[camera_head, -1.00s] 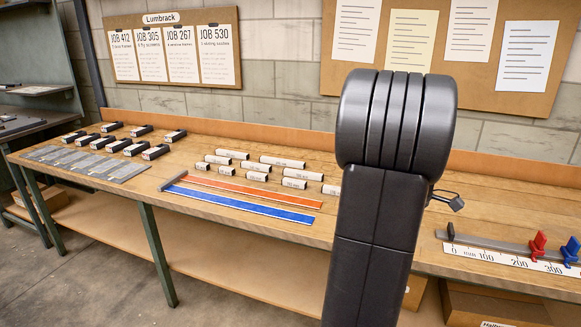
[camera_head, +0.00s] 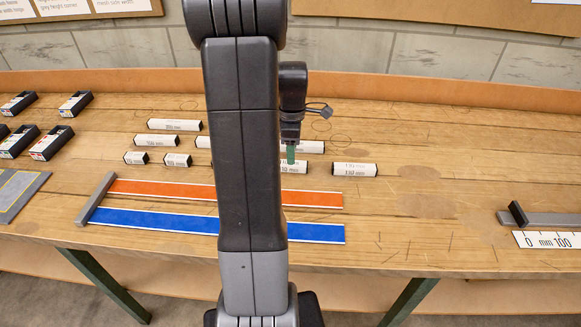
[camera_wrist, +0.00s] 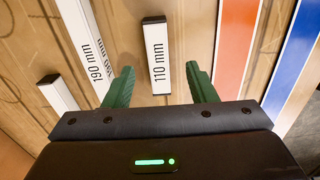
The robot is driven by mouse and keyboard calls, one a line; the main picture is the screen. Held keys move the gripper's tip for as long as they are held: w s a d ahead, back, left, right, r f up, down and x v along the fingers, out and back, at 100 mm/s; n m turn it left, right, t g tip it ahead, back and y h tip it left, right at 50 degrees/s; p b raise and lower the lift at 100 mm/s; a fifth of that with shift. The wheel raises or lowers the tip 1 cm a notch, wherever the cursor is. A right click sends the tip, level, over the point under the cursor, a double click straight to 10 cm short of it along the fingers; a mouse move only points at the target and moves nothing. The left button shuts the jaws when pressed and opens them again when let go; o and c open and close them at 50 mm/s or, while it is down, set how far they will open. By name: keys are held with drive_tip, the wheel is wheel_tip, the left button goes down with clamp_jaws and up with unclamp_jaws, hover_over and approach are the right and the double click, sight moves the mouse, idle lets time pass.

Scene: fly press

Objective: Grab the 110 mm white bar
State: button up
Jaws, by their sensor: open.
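The white bar marked 110 mm (camera_wrist: 157,55) lies on the bench in the wrist view, with a dark end cap at its far end. In the head view a white bar below my fingers (camera_head: 294,169) appears to be the same one, partly covered by them. My gripper (camera_wrist: 162,86) is open, and its two green fingers stand apart on either side of the bar's line, with nothing held. It also shows in the head view (camera_head: 291,152), pointing down just above the bar. I cannot tell the exact height gap.
A longer bar (camera_wrist: 84,35) lies left of the 110 mm bar in the wrist view. Another bar (camera_head: 355,169) lies right of my gripper in the head view. Orange (camera_head: 315,199) and blue (camera_head: 315,233) strips lie in front. The bench to the right is mostly clear.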

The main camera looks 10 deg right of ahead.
sight(301, 166)
wheel_tip(301, 166, down, 5)
drive_tip(key=shift+w, duration=0.15)
drive_tip(key=c, duration=1.1)
